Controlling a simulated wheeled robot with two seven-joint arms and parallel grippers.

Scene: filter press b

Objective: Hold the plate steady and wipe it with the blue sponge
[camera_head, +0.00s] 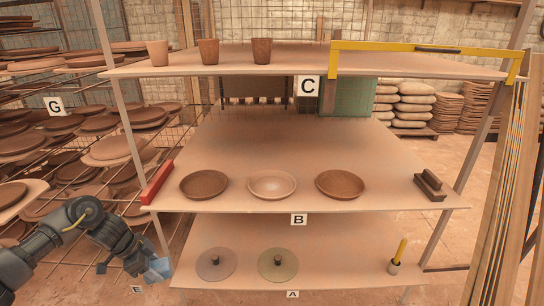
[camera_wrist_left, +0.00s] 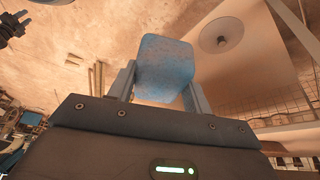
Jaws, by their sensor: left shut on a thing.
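My left gripper (camera_head: 150,268) is shut on the blue sponge (camera_head: 158,269), low at the left, beside the left front corner of the bottom shelf. In the left wrist view the sponge (camera_wrist_left: 165,65) is a rounded blue block between the two fingers of my left gripper (camera_wrist_left: 160,85). Three round plates stand in a row on the middle shelf: a brown left plate (camera_head: 204,184), a paler, pinkish middle plate (camera_head: 272,184) and a brown right plate (camera_head: 340,184). Nothing touches them. A dark jointed part, seemingly of my right arm, shows at the left wrist view's upper-left edge; its jaws are unclear.
The middle shelf (camera_head: 290,140) has a red bar (camera_head: 157,183) at left and a dark brown block (camera_head: 430,187) at right. The bottom shelf holds two discs with knobs (camera_head: 216,264) (camera_head: 278,264) and a yellow-handled tool (camera_head: 399,252). Cups (camera_head: 208,52) and a yellow frame (camera_head: 420,47) are on top.

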